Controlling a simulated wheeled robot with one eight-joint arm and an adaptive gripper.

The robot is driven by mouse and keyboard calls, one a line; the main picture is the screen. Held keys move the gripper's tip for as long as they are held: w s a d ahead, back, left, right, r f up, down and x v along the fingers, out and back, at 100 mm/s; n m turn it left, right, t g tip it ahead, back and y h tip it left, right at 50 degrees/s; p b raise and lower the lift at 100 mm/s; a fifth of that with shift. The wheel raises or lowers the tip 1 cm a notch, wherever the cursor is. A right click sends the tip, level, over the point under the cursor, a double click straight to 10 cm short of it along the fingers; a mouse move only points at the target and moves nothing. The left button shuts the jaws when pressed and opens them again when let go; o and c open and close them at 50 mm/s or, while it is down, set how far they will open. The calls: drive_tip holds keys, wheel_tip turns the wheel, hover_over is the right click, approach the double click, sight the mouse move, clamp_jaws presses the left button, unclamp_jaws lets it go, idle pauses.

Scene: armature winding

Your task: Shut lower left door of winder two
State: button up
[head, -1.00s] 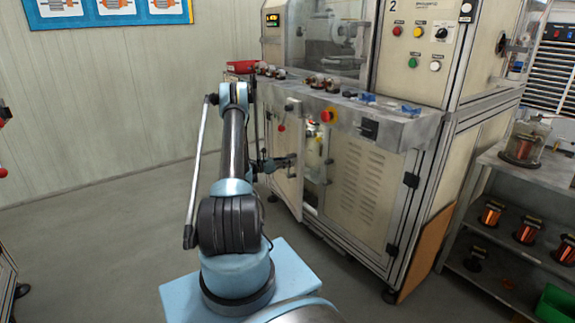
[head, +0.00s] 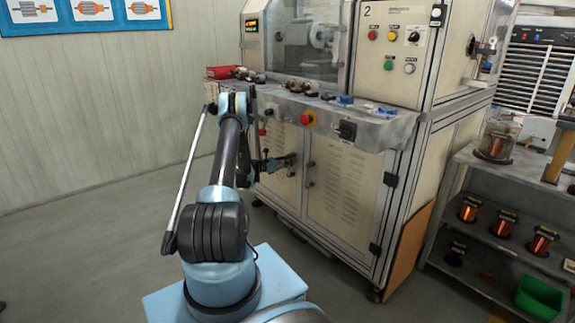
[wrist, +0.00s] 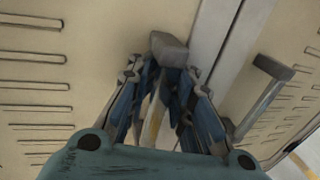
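Winder two (head: 395,22) is the large cream machine marked "2" in the head view. Its lower left door (head: 276,190) looks flush with the front, with no open gap visible. In the wrist view the vented lower left door (wrist: 45,85) fills the left side, beside a grey frame post (wrist: 212,40). My gripper (head: 286,162) is at the door's right side. In the wrist view my gripper (wrist: 165,85) has its fingers closed around the grey door handle (wrist: 170,46), whose end shows past the fingertips. The latch itself is not visible.
The lower right door (head: 345,190) is shut, and its handle (wrist: 262,85) is right of my gripper in the wrist view. A worktop ledge (head: 375,125) juts out above the doors. A shelf of copper spools (head: 505,222) stands at right. Floor at left is clear.

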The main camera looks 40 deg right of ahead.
drive_tip(key=o, duration=0.3)
drive_tip(key=w+a, duration=0.2)
drive_tip(key=a, duration=1)
drive_tip(key=shift+w, duration=0.1)
idle(0.4)
